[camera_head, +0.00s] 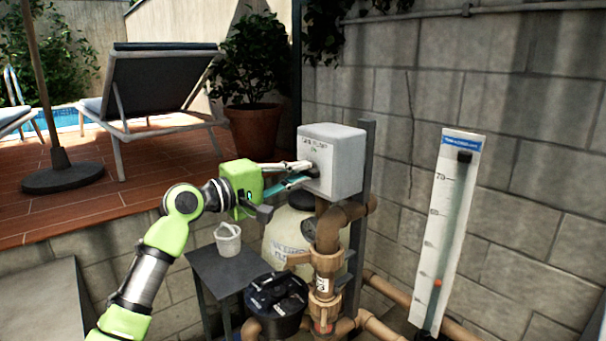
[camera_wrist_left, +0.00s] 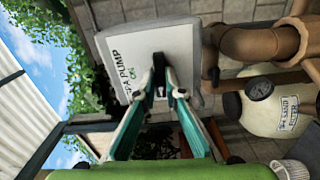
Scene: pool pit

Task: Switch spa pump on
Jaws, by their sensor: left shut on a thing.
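The spa pump switch box (camera_head: 338,150) is a light grey box on a dark post, with "SPA PUMP ON" lettering on its front. It also shows in the left wrist view (camera_wrist_left: 172,42), where it appears turned on its side. My left gripper (camera_head: 312,172) reaches the front of the box from the left. In the left wrist view the fingertips (camera_wrist_left: 160,92) are close together at a small dark switch lever (camera_wrist_left: 159,60) on the box face. The gripper is shut on the lever, which the fingers partly hide. My right gripper is not in view.
Brown pipes (camera_head: 328,235) and a cream sand filter (camera_head: 287,238) stand below the box. A small dark table (camera_head: 230,268) holds a white bucket (camera_head: 228,239). A tall gauge board (camera_head: 447,230) stands at right before the block wall. A lounger (camera_head: 160,85) is on the deck.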

